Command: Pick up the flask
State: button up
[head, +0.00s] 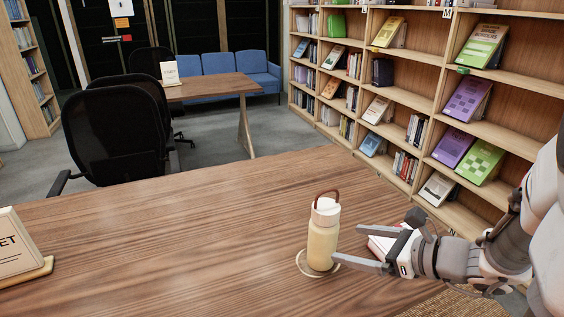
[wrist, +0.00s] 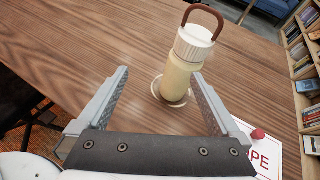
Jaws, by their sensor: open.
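The flask (head: 323,237) is cream-yellow with a white lid and a brown loop handle. It stands upright on a pale round coaster (head: 302,266) on the wooden table (head: 180,240). In the wrist view the flask (wrist: 178,75) stands ahead, beyond the fingertips and nearer the right finger. My gripper (head: 362,247) is to the right of the flask in the head view, with its fingers pointing left towards it. In the wrist view my gripper (wrist: 160,78) is open, with nothing between its fingers. The near finger overlaps the flask's lower edge in the head view; I cannot tell whether they touch.
A white and red sign (head: 385,243) lies on the table behind my gripper. A sign stand (head: 18,248) is at the left edge. A black chair (head: 118,135) stands beyond the table, and bookshelves (head: 430,90) line the right. The table's middle is clear.

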aim_at(336, 232)
jog(key=w+d+f+m+t+h, duration=0.1)
jog(key=w+d+f+m+t, duration=0.1)
jog(key=d+m, duration=0.15)
jog(key=shift+n, duration=0.35)
jog(key=b+x, duration=0.3)
jog(key=x, duration=0.7)
jog(key=shift+w+a+f, duration=0.15)
jog(key=shift+f, duration=0.15)
jog(key=shift+r+b+x, duration=0.15)
jog(key=shift+b+x, duration=0.4)
jog(key=shift+x, duration=0.9)
jog(key=shift+r+b+x, duration=0.2)
jog(key=shift+b+x, duration=0.35)
jog(key=shift+x, duration=0.85)
jog(key=shift+a, duration=0.15)
jog(key=c, duration=1.3)
jog(key=shift+c, duration=0.5)
jog(key=shift+r, duration=0.1)
